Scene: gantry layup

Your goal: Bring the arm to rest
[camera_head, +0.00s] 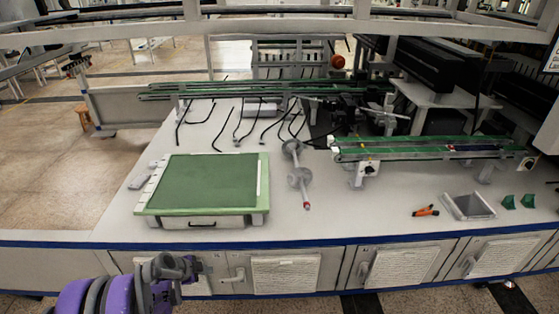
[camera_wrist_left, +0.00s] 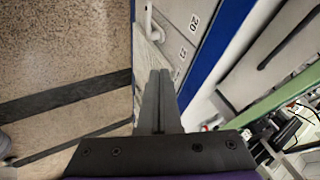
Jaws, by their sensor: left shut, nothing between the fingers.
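My left arm comes in at the bottom left of the head view, purple and grey. My left gripper (camera_head: 186,268) is in front of the bench's cabinet fronts, below the blue front edge. In the left wrist view the two dark fingers (camera_wrist_left: 159,100) lie together with nothing between them. The gripper is shut and empty. In the head view it looks apart from the bench. My right gripper is not in view.
The white bench (camera_head: 340,222) has a blue front edge. On it are a green-topped box (camera_head: 208,183), a grey stand with discs (camera_head: 300,178), an orange tool (camera_head: 426,211), a grey tray (camera_head: 468,206) and green conveyor rails (camera_head: 430,149). Open floor (camera_head: 60,170) lies left.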

